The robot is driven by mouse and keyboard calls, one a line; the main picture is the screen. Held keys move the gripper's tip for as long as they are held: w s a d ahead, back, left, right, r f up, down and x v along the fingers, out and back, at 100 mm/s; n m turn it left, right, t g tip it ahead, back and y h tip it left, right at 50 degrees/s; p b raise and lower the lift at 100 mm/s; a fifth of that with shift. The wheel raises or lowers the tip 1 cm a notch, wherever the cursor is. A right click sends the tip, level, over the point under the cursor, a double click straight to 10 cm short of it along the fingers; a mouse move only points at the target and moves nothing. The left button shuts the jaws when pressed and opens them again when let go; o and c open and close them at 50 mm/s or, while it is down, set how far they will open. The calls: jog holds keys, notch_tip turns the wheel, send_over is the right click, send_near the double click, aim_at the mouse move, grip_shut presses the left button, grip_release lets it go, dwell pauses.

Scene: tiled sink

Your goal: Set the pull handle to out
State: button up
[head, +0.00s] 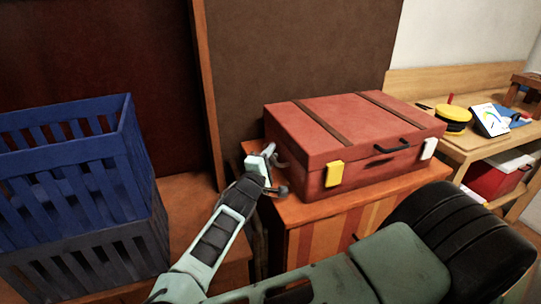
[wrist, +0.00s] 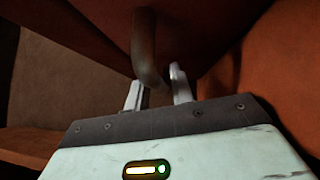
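A red suitcase (head: 350,135) with two brown straps lies flat on a cabinet. A curved grey pull handle (head: 281,157) is on its left side; it also shows in the wrist view as a bent bar (wrist: 145,45) hanging from the red surface. My gripper (head: 273,168) is beside that side of the suitcase, at the handle. In the wrist view my gripper (wrist: 157,80) has its fingers apart, with the bar's lower bend close to and partly between the tips. Contact with the bar cannot be told. A dark carry handle (head: 391,147) is on the suitcase front.
The suitcase front has a yellow latch (head: 334,174) and a white latch (head: 429,148). A blue slatted crate (head: 70,165) stands at the left. A wooden shelf (head: 470,140) with small items is at the right. A brown panel (head: 300,60) rises behind.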

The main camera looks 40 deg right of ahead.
grip_shut()
jog(key=w+a+b, duration=0.1)
jog(key=w+a, duration=0.1)
jog(key=a, duration=0.5)
jog(key=shift+a, duration=0.15)
jog(key=shift+w, duration=0.1)
grip_release()
jog(key=b+v, duration=0.2)
jog(key=v, duration=1.5)
jog(key=shift+s+a, duration=0.2)
